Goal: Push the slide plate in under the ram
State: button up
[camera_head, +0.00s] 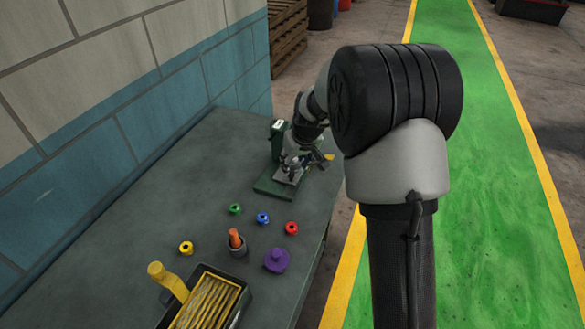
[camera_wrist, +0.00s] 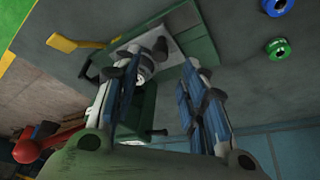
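A small green press (camera_head: 276,140) stands on the far part of the table, and it also shows in the wrist view (camera_wrist: 135,120). A pale grey plate (camera_wrist: 178,36) lies on its green base (camera_head: 270,188); I take it for the slide plate. A round grey part (camera_wrist: 146,64), perhaps the ram, shows beside it, partly hidden by a finger. My gripper (camera_wrist: 163,62) is over the press with its fingers apart, one on each side of the view, and nothing is visibly held. Whether a fingertip touches the plate I cannot tell.
Green (camera_head: 235,209), blue (camera_head: 262,218), red (camera_head: 291,228) and yellow (camera_head: 186,248) rings, a purple knob (camera_head: 276,260) and a black box (camera_head: 240,288) stand nearer. A block wall (camera_head: 90,130) borders the table's left side.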

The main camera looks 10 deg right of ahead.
jog(key=v, duration=0.6)
jog(key=shift+r, duration=0.15)
jog(key=shift+s+d, duration=0.1)
jog(key=shift+c, duration=0.3)
